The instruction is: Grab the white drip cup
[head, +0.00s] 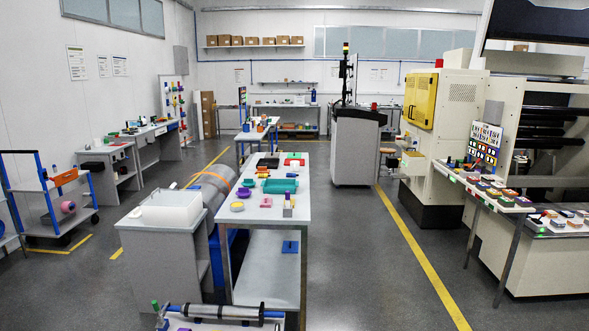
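I cannot pick out a white drip cup for certain; at this distance the small items are too small to tell. The long white table (262,228) in the middle carries several small coloured items, among them a yellow round piece (237,207), a teal tray (280,186) and a purple round piece (243,193). A larger open white bin (171,211) sits on a grey cabinet left of this table. Neither of my grippers is in view.
A blue-framed cart (62,222) stands at the far left, and grey benches (140,140) line the left wall. A big cream machine (447,120) and a bench of coloured parts (480,186) stand at right. Grey floor (370,260) is clear between the middle table and the machine.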

